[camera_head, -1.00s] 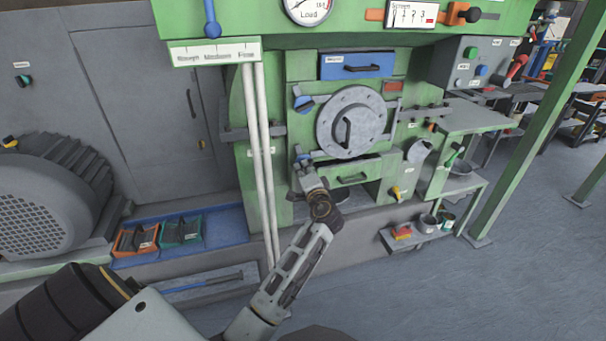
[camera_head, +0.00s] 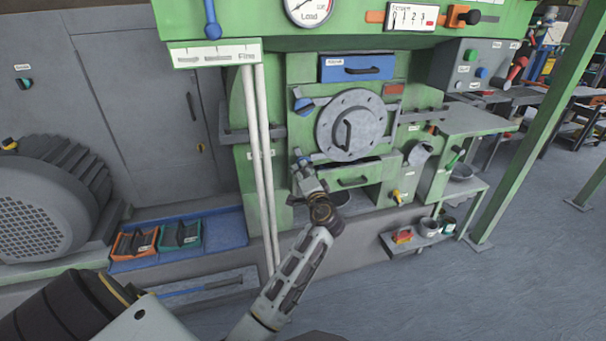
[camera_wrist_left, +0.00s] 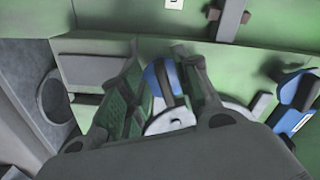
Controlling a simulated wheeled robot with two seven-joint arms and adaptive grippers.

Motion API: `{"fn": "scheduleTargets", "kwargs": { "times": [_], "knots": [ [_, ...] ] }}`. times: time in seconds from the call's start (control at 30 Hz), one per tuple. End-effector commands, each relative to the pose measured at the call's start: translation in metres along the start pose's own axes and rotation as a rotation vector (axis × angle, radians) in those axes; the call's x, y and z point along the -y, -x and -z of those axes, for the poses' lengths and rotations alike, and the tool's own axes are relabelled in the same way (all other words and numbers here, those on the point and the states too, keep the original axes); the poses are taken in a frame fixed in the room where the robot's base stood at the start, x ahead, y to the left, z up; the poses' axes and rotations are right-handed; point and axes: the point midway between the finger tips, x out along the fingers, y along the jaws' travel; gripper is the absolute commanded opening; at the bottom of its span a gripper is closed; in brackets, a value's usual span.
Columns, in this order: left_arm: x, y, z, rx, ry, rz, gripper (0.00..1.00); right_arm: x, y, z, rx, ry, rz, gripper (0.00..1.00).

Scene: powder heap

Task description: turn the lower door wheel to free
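The round grey door (camera_head: 352,125) with a curved handle is on the green machine's front. The upper door wheel (camera_head: 303,105), blue, is at its upper left; in the left wrist view a blue wheel (camera_wrist_left: 300,108) shows at the right. The lower door wheel (camera_head: 303,160) is at the door's lower left, mostly hidden by my left gripper (camera_head: 305,170). In the left wrist view, a blue and dark grip (camera_wrist_left: 160,82) on a pale round base lies between the spread fingers of my left gripper (camera_wrist_left: 168,85). Firm contact cannot be made out. My right gripper is out of view.
A blue drawer (camera_head: 357,67) is above the door and a green drawer (camera_head: 353,181) below. Two pale vertical pipes (camera_head: 265,150) stand left of my gripper. A low shelf with cups (camera_head: 428,227) is at the right. The floor at right is clear.

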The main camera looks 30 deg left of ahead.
Motion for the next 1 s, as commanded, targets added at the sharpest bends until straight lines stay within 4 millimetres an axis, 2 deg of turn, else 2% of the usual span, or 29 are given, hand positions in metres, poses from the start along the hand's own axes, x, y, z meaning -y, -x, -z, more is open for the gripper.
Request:
{"fn": "scheduleTargets", "kwargs": {
  "times": [0.37, 1.0],
  "knots": [
    [0.000, 0.006, 0.001, -0.002, 0.000, 0.000, 0.32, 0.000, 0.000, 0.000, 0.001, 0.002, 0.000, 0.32],
    [0.000, 0.071, 0.000, -0.001, 0.000, 0.000, 0.32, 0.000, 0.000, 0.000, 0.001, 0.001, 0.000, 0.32]
  ]
}}
